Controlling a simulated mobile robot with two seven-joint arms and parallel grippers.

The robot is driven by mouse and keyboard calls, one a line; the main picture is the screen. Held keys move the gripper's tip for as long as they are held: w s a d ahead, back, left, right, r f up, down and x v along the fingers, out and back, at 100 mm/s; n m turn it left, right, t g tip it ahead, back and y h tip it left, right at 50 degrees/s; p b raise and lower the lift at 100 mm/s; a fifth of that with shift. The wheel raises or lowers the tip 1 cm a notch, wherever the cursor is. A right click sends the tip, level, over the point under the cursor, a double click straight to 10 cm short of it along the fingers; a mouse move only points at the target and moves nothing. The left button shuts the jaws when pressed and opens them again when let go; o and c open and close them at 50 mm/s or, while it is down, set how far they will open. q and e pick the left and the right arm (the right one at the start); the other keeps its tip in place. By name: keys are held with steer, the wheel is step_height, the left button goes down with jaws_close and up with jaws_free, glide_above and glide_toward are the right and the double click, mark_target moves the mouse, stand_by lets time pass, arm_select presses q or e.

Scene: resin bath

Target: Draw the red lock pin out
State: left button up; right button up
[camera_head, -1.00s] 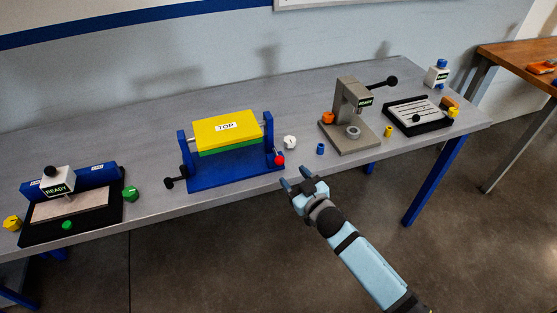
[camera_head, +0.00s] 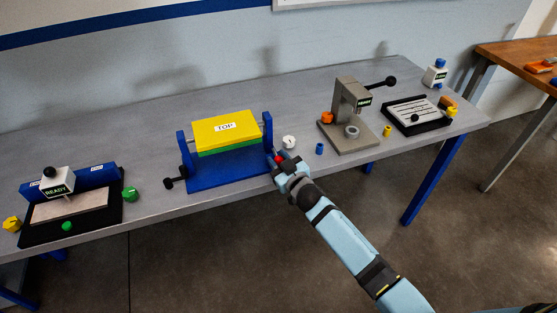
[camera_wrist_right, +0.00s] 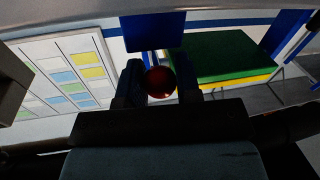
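The red lock pin's ball knob (camera_head: 280,159) is at the right front of the blue stand (camera_head: 228,176), by its right upright. Its shaft is hidden. The stand carries a yellow-topped green block (camera_head: 225,132) labelled TOP. My right gripper (camera_head: 284,163) is at the knob with its fingers spread to either side. In the right wrist view the dark red knob (camera_wrist_right: 160,82) shows between the two fingers (camera_wrist_right: 160,88); I cannot tell whether they touch it. My left gripper is in neither view.
A black crank handle (camera_head: 175,181) sticks out at the stand's left. A white knob (camera_head: 289,142) and a blue cap (camera_head: 319,149) stand close to my right gripper. A grey press (camera_head: 350,120) is further right. The grey bench (camera_head: 150,150) is clear behind.

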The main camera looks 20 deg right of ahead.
jaws_close()
steer(key=shift+a+p+v, duration=0.2)
steer(key=shift+p+v, duration=0.3)
steer(key=shift+v, duration=0.5)
steer(key=o, duration=0.7)
jaws_free()
steer(key=shift+o, duration=0.2)
steer(key=b+v, duration=0.1)
steer(key=v, duration=1.2)
steer(key=shift+s, duration=0.4)
steer(key=shift+d, duration=0.15)
steer(key=shift+s, duration=0.1)
